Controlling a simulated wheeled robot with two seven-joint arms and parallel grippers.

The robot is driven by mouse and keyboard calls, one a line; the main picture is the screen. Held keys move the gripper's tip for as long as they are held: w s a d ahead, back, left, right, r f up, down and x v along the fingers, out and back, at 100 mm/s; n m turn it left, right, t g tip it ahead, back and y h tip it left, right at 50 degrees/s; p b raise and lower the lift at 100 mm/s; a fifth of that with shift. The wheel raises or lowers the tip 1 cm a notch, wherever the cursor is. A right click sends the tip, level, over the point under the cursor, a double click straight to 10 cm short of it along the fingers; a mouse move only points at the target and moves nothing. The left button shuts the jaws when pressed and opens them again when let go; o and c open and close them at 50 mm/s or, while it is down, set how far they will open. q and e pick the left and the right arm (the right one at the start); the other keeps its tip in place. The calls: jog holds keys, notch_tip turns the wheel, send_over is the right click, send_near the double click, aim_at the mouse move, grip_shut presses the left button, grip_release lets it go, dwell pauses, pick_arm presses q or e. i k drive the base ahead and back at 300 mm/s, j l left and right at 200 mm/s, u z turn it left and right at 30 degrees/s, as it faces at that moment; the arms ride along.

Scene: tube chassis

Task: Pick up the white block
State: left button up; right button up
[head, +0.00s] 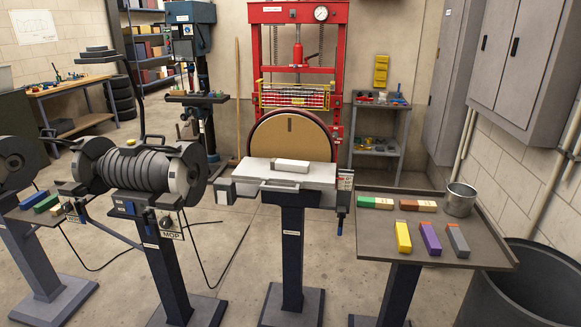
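A white block (291,166) lies flat on the light grey work table (262,172) of the disc sander, in the middle of the head view. Its long side runs roughly left to right, just in front of the round brown disc (291,133). Nothing covers it or touches it from above. Neither of my grippers shows in the head view.
A dark tray table (375,228) on the right holds several coloured blocks and a metal bucket (461,199). A black bin (520,285) stands at the lower right. A buffing machine (140,172) stands on the left. The floor between the pedestals is partly clear, with a cable across it.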

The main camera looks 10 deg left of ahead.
aim_at(276, 165)
jog(key=i+l+u, duration=0.35)
jog(key=i+l, duration=0.35)
